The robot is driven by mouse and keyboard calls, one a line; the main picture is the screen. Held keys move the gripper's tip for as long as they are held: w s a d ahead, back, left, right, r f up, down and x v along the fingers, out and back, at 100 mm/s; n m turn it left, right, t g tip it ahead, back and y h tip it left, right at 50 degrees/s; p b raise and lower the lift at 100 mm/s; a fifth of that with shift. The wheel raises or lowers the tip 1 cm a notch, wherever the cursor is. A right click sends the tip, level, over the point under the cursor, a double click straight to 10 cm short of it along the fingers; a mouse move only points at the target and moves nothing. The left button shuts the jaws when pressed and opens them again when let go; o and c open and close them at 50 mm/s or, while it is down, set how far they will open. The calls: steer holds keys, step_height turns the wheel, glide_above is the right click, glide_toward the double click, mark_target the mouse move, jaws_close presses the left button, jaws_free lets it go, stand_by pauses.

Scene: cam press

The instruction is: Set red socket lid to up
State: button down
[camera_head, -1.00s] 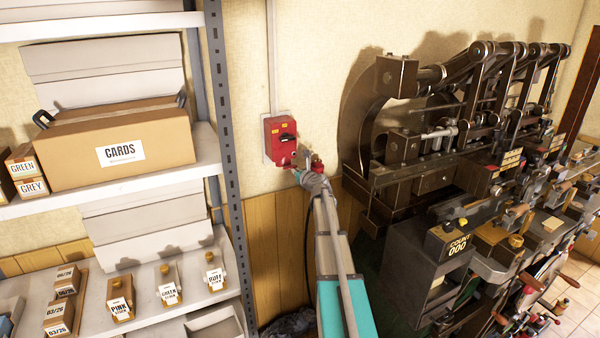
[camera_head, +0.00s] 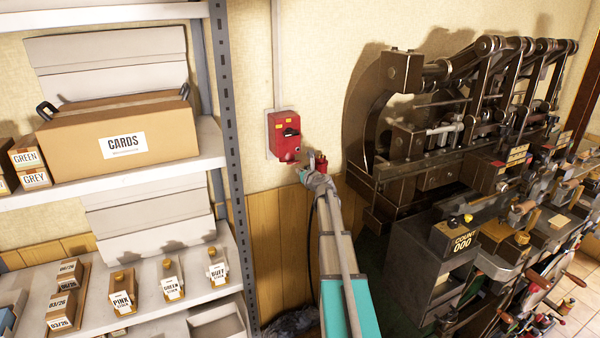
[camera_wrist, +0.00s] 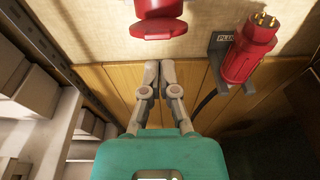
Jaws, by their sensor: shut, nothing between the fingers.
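The red socket box (camera_head: 285,135) is on the wall between the shelf rack and the press, with a dark knob on its front. Its round red socket with lid (camera_wrist: 158,28) shows at the top of the wrist view. The lid looks like a flat disc at the socket's mouth; I cannot tell its exact angle. My gripper (camera_wrist: 156,66) is shut and empty, just below the lid and apart from it in the picture. In the head view my gripper (camera_head: 308,177) is below and right of the box, partly hidden by my arm.
A red plug (camera_wrist: 250,45) with brass pins sits in a dark wall holder (camera_wrist: 220,45) to the right of my gripper, its cable hanging down. The metal shelf rack (camera_head: 228,150) is close on the left. The large press (camera_head: 400,75) stands on the right.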

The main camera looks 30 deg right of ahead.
steer(key=s+r+p, duration=0.4)
steer(key=s+p, duration=0.1)
steer(key=s, duration=0.3)
steer(key=shift+s+a+r, duration=0.2)
steer(key=shift+s+a, duration=0.05)
steer(key=shift+a, duration=0.2)
stand_by(0.9)
